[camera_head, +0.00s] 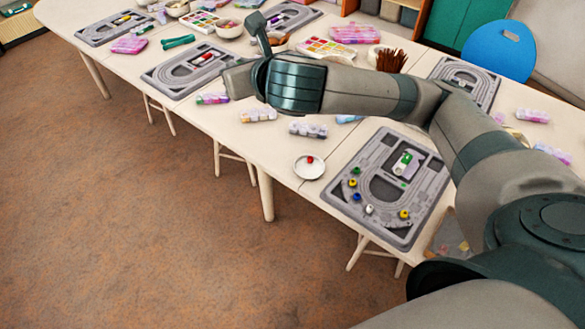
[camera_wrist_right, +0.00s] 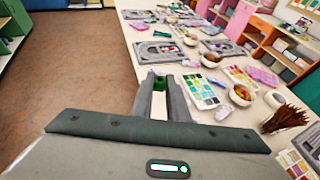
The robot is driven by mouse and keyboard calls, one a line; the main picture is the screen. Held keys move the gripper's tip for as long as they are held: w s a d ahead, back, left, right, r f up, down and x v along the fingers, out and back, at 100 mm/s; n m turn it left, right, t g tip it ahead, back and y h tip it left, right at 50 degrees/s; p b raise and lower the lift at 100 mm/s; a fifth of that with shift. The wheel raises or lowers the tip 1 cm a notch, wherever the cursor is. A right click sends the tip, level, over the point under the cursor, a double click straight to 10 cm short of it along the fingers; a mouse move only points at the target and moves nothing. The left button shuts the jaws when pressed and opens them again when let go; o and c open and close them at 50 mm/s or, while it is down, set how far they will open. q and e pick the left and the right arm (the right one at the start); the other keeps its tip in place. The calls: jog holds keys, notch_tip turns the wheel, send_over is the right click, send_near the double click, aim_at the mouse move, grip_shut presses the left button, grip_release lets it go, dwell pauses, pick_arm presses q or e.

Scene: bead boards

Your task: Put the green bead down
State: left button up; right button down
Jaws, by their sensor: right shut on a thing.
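In the right wrist view my right gripper (camera_wrist_right: 160,80) is shut on a green bead (camera_wrist_right: 159,83), held between the fingertips above the table's edge area. In the head view my right arm reaches in from the right across the table, and the held bead cannot be made out there. The near grey bead board (camera_head: 428,216) lies flat, with yellow, blue and white beads at its front and a green and white piece (camera_head: 403,163) in its upper part. A small white dish (camera_head: 300,174) left of the board holds a red bead (camera_head: 310,160). My left gripper is not in view.
More grey bead boards (camera_head: 160,84) lie along the long table. Bead boxes (camera_head: 308,130), a paint palette (camera_wrist_right: 201,92), bowls (camera_wrist_right: 241,95) and a holder of brown sticks (camera_head: 390,60) stand around. Stools are tucked under the front edge. Some table near the dish is bare.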

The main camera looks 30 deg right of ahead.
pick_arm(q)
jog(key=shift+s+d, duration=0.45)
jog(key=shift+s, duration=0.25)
pick_arm(e)
jog(key=shift+d, duration=0.1)
jog(key=shift+f, duration=0.15)
